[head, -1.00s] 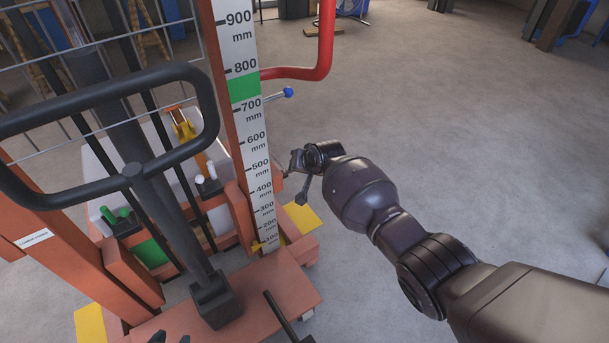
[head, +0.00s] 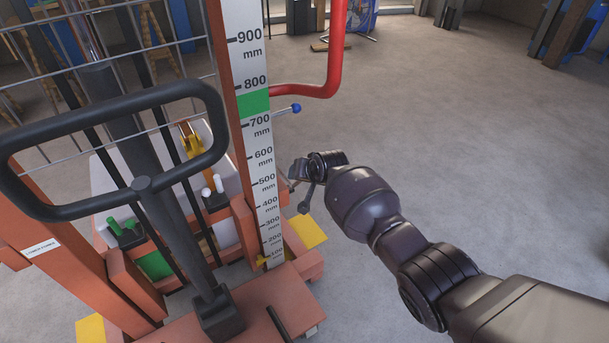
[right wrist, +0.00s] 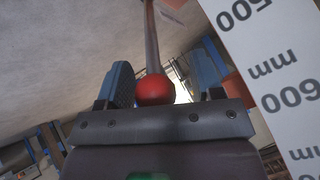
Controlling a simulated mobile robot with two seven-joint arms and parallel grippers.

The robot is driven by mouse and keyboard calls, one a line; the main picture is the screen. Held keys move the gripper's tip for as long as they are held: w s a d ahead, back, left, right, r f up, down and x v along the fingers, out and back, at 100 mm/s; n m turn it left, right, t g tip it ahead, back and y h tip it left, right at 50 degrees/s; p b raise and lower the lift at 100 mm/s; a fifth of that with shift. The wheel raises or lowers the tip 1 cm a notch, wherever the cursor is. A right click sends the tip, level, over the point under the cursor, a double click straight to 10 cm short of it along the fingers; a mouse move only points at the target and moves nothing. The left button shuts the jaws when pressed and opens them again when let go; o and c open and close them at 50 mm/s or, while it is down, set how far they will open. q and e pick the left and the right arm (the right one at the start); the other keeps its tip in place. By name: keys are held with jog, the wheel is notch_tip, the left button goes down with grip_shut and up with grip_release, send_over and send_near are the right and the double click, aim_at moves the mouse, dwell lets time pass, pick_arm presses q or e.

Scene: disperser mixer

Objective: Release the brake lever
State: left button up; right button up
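The lever (right wrist: 151,40) shows in the right wrist view as a thin metal rod ending in a red ball knob (right wrist: 155,90). My right gripper (right wrist: 164,82) is open, with one finger on each side of the knob; I cannot tell whether either finger touches it. In the head view my right gripper (head: 298,186) is beside the white height scale (head: 262,165), near the 500 mm mark, at the right side of the orange lift frame. The knob is hidden there by the gripper. My left gripper is not in view.
A red pipe (head: 333,70) and a blue-knobbed rod (head: 296,108) stick out above my right gripper. A black loop handle (head: 140,185) and wire guard stand at the left. Green (head: 112,224) and white-tipped levers sit behind. Open concrete floor (head: 470,130) lies to the right.

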jog(key=shift+s+d+r, duration=0.15)
jog(key=shift+d+r, duration=0.05)
jog(key=shift+r, duration=0.1)
jog(key=p+v, duration=0.2)
jog(key=v, duration=0.2)
jog(key=shift+a+r+p, duration=0.1)
jog(key=shift+r+p, duration=0.05)
jog(key=shift+p, duration=0.25)
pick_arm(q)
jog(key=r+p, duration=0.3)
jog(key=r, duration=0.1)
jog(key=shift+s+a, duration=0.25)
pick_arm(e)
jog(key=v, duration=0.6)
jog(key=shift+s+f, duration=0.1)
jog(key=shift+f, duration=0.1)
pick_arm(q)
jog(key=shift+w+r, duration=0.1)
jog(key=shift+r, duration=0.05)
